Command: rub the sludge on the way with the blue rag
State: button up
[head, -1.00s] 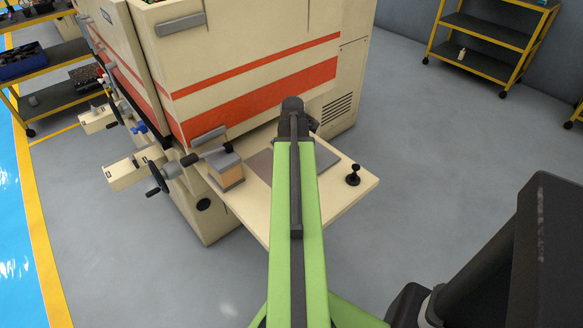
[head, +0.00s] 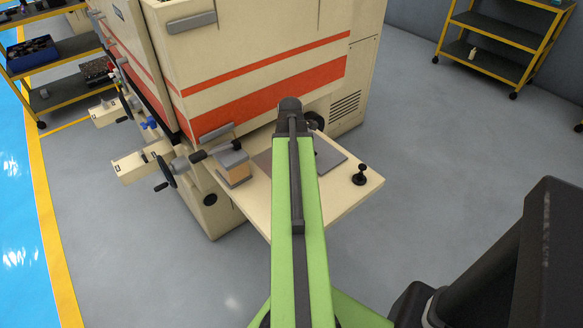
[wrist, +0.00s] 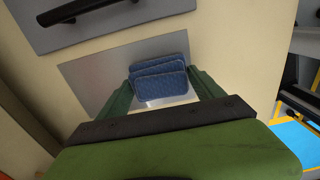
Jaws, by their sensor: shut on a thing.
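The blue rag (wrist: 158,72) is folded in layers between the two green fingers of my gripper (wrist: 161,82) in the wrist view. My gripper is shut on it. The rag is in front of a bare grey metal plate (wrist: 92,80) set on a cream surface; I cannot tell whether it touches the plate. No sludge can be made out; the rag and fingers hide part of the plate. In the head view, my arm hides the gripper and rag.
The cream machine (head: 260,60) with red stripes stands ahead. A yellow shelf cart (head: 495,40) stands at back right. Grey floor is open to the right.

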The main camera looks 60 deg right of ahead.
jog(key=shift+r+p, duration=2)
jog(key=shift+r, duration=0.45)
notch_tip(320, 180, up, 3)
jog(key=p, duration=0.3)
jog(key=shift+r, duration=0.15)
